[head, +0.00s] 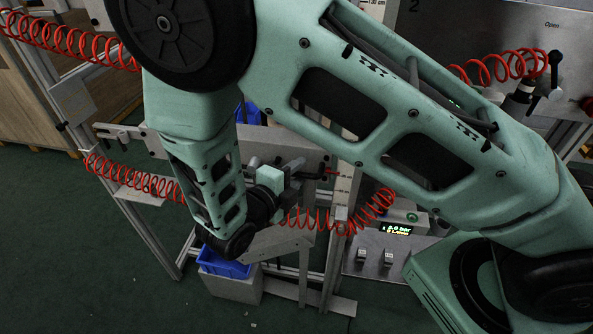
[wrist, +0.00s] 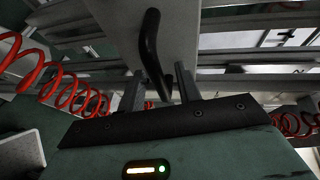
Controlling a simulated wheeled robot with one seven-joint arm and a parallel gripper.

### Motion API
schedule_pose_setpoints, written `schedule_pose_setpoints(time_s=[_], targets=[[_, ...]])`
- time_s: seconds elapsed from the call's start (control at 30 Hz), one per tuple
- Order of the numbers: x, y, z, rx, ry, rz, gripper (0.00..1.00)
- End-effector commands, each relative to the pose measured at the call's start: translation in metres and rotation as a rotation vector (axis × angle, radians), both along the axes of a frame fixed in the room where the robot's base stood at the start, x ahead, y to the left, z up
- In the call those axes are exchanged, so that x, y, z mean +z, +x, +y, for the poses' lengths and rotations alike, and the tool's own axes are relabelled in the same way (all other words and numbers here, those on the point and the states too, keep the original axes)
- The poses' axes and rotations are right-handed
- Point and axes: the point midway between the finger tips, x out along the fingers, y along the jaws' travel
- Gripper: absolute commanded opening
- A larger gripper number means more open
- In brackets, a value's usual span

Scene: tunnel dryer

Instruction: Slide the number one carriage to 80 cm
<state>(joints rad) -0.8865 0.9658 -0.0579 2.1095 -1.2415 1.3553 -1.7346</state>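In the wrist view, my gripper (wrist: 160,88) has its two fingers apart, with a gap between them. A black bent handle (wrist: 150,45) hangs from a grey plate (wrist: 185,35), and its lower end reaches toward the gap between the fingers. I see no clear contact. In the head view, my gripper (head: 292,172) is small and points right toward a red-tipped part (head: 333,173) beside an upright scale strip (head: 345,185). No carriage number is readable there, and my arm hides much of the frame. The 80 cm mark cannot be read.
Coiled red hoses (head: 135,180) hang around the frame, also close on the left in the wrist view (wrist: 70,95). A lit pressure display (head: 397,229) is at right of centre. A blue bin (head: 222,264) stands below my wrist. A panel marked Open (head: 520,45) is upper right.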

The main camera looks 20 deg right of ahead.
Motion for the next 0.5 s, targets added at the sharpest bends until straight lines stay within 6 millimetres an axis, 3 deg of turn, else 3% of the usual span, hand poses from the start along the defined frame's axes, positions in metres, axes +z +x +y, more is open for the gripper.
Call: schedule_pose_setpoints(time_s=[0.3, 0.43, 0.5], targets=[[-0.0009, 0.0014, -0.0025, 0.000, 0.000, 0.000, 0.34], [-0.0007, 0.0013, -0.0024, 0.000, 0.000, 0.000, 0.01], [-0.0007, 0.0012, -0.0023, 0.000, 0.000, 0.000, 0.00]])
